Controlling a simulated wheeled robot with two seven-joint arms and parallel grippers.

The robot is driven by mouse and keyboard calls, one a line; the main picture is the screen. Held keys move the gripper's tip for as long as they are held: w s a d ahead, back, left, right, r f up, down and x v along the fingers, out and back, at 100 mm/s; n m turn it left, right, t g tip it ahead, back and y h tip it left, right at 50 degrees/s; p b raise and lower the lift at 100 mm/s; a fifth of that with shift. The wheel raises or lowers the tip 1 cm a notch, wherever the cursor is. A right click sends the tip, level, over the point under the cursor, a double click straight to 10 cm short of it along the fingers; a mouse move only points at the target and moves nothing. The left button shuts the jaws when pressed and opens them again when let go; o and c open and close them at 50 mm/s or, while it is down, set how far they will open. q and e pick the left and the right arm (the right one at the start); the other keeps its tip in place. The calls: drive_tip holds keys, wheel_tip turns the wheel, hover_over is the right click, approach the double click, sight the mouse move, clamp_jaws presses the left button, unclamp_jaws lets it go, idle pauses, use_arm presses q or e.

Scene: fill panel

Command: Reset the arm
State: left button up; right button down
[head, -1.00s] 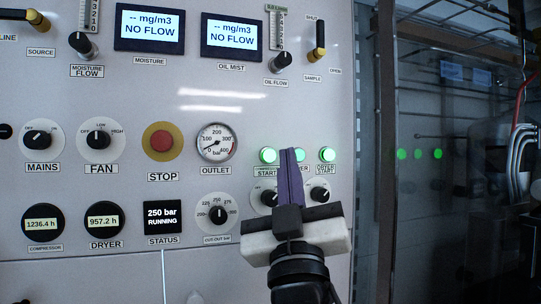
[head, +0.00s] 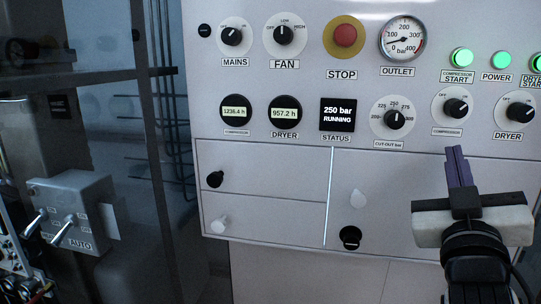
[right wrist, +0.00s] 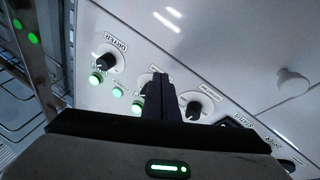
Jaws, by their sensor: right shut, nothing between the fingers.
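My right gripper (head: 456,165) is at the lower right of the head view, its purple fingers together and pointing up, with nothing held. It shows in front of the panel's lower part, below the compressor knob (head: 456,108) and the dryer knob (head: 519,111). In the right wrist view the shut fingers (right wrist: 162,95) stand in front of the panel (right wrist: 200,50) and hide part of a knob and lamp. I cannot tell the distance to the panel. My left gripper is not in view.
The fill panel (head: 265,165) carries the green compressor start lamp (head: 461,58), the red stop button (head: 345,35), the outlet gauge (head: 402,39) and a status screen (head: 338,115) reading 250 bar RUNNING. A grey switch box (head: 75,215) with toggles stands at left. Dark framed glazing lies behind it.

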drive_tip(key=s+a+f+n+g+y, duration=0.1)
drive_tip(key=s+f+g+y, duration=0.2)
drive_tip(key=f, duration=1)
drive_tip(key=s+a+f+n+g+y, duration=0.15)
drive_tip(key=f+g, duration=0.25)
drive_tip(key=f, duration=0.9)
drive_tip(key=s+a+f+g+y, duration=0.25)
drive_tip(key=s+f+g, duration=0.25)
drive_tip(key=s+f, duration=0.55)
drive_tip(key=s+a+f+g+y, duration=0.2)
drive_tip(key=s+a+f+g, duration=0.15)
drive_tip(key=s+f, duration=0.65)
drive_tip(key=w+a+f+t+y, duration=0.2)
drive_tip(key=a+f+t, duration=0.2)
drive_tip(key=f, duration=0.8)
drive_tip(key=shift+a+y, duration=0.3)
drive_tip(key=shift+a, duration=0.15)
drive_tip(key=shift+w, duration=0.15)
